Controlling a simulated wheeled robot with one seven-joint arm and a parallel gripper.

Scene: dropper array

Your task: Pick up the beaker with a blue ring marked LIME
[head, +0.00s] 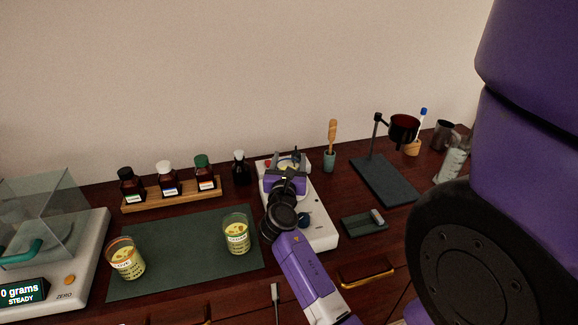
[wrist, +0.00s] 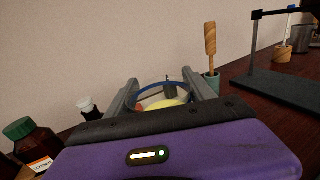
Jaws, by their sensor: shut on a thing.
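A beaker with a blue ring (wrist: 150,87) and pale yellow contents shows between my fingers in the wrist view. My gripper (wrist: 165,88) is shut on it, with one finger on each side. In the head view my gripper (head: 288,166) is over the white hotplate-like device (head: 318,222) and covers most of the beaker. Its label is hidden, so I cannot read LIME. I cannot tell whether its base touches the device.
Two other yellow-filled beakers, one orange-ringed (head: 125,262) and one green-ringed (head: 237,238), stand on the dark green mat (head: 180,270). A bottle rack (head: 172,198) is behind. A balance (head: 60,270) stands left; a stand (head: 385,182) and a small dark tray (head: 363,225) are right.

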